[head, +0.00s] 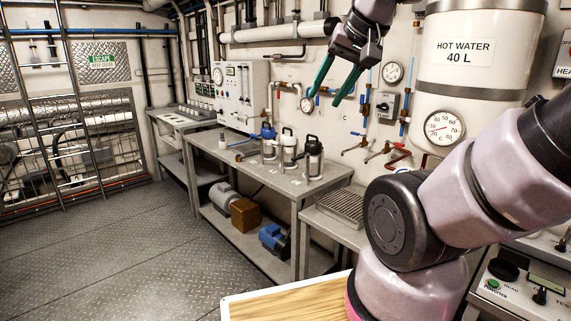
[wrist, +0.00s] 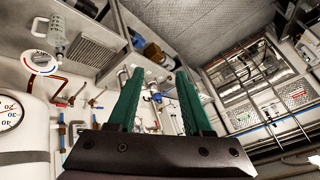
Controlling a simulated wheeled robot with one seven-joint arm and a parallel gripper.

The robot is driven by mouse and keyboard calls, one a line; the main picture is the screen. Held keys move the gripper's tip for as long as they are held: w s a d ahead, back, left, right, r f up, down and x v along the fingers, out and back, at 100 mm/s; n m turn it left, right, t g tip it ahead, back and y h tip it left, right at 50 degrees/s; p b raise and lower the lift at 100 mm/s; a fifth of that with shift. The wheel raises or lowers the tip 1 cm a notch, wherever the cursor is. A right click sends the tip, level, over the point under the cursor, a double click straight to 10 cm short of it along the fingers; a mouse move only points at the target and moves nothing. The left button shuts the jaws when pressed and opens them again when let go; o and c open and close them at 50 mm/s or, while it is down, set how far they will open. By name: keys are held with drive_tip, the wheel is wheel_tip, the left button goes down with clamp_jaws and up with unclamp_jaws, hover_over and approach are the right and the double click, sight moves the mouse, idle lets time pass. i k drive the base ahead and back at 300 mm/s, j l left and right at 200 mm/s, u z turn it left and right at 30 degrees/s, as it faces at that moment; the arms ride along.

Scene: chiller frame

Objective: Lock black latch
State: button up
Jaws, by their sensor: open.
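No part is clearly recognisable as a black latch. On the grey bench (head: 330,178) stand several small upright devices. One is a dark-topped canister (head: 313,160) at the right, beside a white canister with a dark handle (head: 289,150) and a blue-topped one (head: 268,145). Any latch on them is too small to make out. My gripper (head: 325,98) has green fingers, spread apart and empty. It is raised in front of the wall, above and apart from the bench. The wrist view shows the open fingers (wrist: 160,72) with nothing between them.
A hot water tank (head: 465,75) with a dial gauge (head: 444,128) stands at the right. Valves and pipes (head: 370,148) line the wall below my gripper. A control box (head: 238,95) stands at the bench's far end. A wooden top (head: 285,298) is in front. The floor at left is clear.

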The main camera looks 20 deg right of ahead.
sight(299, 158)
drive_tip(key=i+j+z, duration=0.3)
drive_tip(key=i, duration=0.15)
drive_tip(key=i+j+z, duration=0.3)
drive_tip(key=i, duration=0.15)
drive_tip(key=l, duration=0.1)
